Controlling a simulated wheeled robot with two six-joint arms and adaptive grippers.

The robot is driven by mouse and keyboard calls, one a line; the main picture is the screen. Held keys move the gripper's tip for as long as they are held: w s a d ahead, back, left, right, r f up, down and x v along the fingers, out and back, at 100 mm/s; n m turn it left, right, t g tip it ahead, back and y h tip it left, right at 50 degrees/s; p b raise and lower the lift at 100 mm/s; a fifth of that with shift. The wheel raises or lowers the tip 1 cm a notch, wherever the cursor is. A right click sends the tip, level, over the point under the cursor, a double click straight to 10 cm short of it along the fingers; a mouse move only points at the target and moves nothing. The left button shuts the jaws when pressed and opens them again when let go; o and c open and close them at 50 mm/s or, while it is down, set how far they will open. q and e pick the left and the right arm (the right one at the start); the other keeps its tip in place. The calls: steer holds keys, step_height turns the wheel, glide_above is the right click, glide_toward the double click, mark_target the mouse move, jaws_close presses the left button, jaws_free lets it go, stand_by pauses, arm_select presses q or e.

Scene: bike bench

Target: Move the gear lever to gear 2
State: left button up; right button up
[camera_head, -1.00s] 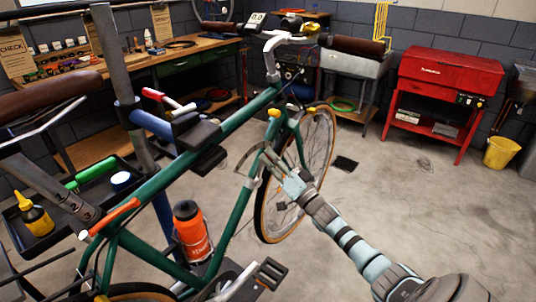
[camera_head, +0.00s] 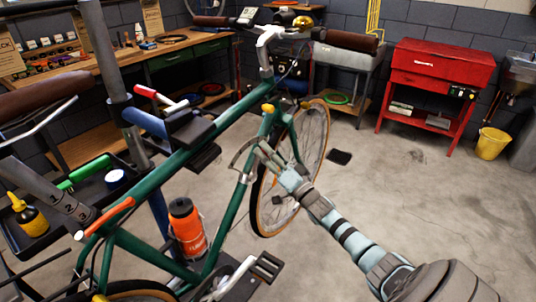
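The gear lever (camera_head: 110,216) is an orange bar at the lower left, beside a dark collar marked 1, 2 and 3 (camera_head: 70,207). It slants up to the right from a pale end near the collar. I cannot tell for sure which number it points to. My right gripper (camera_head: 258,152) is near the front fork of the green bicycle (camera_head: 185,155), well to the right of the lever and apart from it. Its fingers overlap the fork and brake parts in the picture, so their opening is unclear. My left gripper is not in view.
A tray (camera_head: 25,245) with a yellow bottle (camera_head: 30,217) and green-handled tool (camera_head: 84,173) is at the left. An orange bottle (camera_head: 187,230) sits by the frame. A red cabinet (camera_head: 436,75) and yellow bucket (camera_head: 491,143) stand at the back right. The floor at right is clear.

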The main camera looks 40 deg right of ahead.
steer(key=shift+s, duration=0.1)
steer(key=v, duration=1.2)
steer(key=shift+f, duration=0.1)
